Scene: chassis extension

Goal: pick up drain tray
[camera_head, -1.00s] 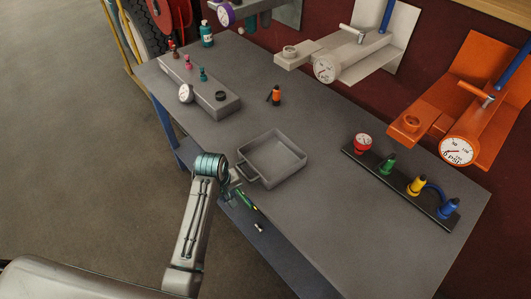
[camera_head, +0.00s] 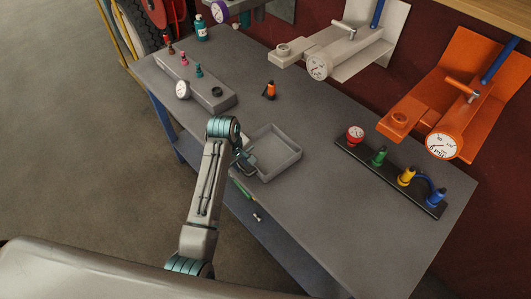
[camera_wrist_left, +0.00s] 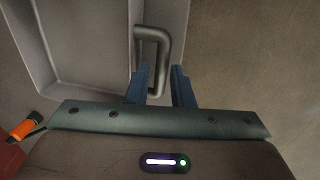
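The drain tray (camera_head: 278,152) is a shallow grey square tray, empty, lying on the workbench near its front edge. In the left wrist view the tray (camera_wrist_left: 85,55) fills the upper left, and its loop handle (camera_wrist_left: 162,58) sticks out from its side. My left gripper (camera_head: 246,160) is at the tray's handle side, partly hidden by its own wrist in the head view. In the wrist view my left gripper (camera_wrist_left: 162,84) is open, its two blue fingers apart with the near part of the handle between them. My right gripper is not in view.
The grey workbench (camera_head: 330,215) is clear right of the tray. A black strip with coloured fittings (camera_head: 390,178) lies farther right. A small orange bottle (camera_head: 269,90) stands behind the tray; a grey block with a gauge (camera_head: 205,88) is at left.

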